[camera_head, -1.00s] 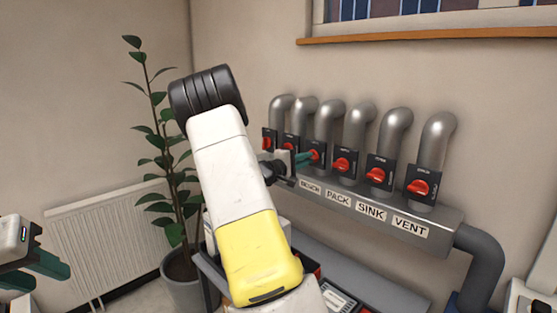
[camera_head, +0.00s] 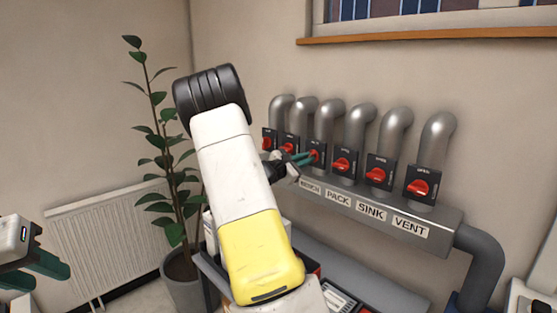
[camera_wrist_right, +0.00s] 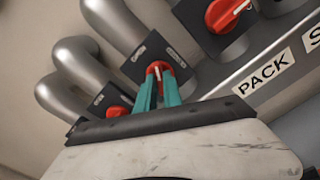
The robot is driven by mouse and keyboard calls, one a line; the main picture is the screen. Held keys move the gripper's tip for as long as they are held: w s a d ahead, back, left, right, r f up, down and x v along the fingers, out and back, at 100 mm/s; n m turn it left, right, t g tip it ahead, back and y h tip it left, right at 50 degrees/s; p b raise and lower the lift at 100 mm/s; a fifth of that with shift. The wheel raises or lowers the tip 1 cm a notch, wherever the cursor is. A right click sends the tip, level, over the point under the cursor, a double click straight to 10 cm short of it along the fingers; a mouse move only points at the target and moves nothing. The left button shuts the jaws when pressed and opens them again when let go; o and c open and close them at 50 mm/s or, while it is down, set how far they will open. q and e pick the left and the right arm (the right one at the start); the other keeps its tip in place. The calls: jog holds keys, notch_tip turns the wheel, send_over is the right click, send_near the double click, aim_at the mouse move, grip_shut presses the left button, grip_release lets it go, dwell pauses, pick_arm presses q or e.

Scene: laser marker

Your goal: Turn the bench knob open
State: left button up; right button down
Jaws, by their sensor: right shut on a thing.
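The bench knob is a red knob (camera_wrist_right: 157,69) on a dark square plate, to the left of the knob above the PACK label in the right wrist view. In the head view it sits on the plate (camera_head: 315,155) above the BENCH label (camera_head: 310,186). My right gripper (camera_wrist_right: 160,88) has its teal fingers shut on this knob, one on each side. In the head view the right gripper (camera_head: 304,159) reaches it from the left. The fingers partly hide the knob, and its exact setting cannot be read. My left gripper (camera_head: 48,262) hangs at the far left, away from the knobs.
Several similar red knobs stand in a row under bent metal pipes (camera_head: 437,140). The PACK knob (camera_head: 342,164) is close on the right. A grey rail (camera_head: 445,222) carries the labels. A potted plant (camera_head: 172,210) and a radiator (camera_head: 105,240) stand left.

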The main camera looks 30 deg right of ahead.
jog(key=n, duration=0.6)
jog(key=shift+n, duration=0.3)
dwell(0.4)
jog(key=c, duration=1.5)
grip_release()
jog(key=shift+a, duration=0.1)
jog(key=v, duration=0.7)
jog(key=shift+s+a, duration=0.15)
jog(key=shift+a, duration=0.2)
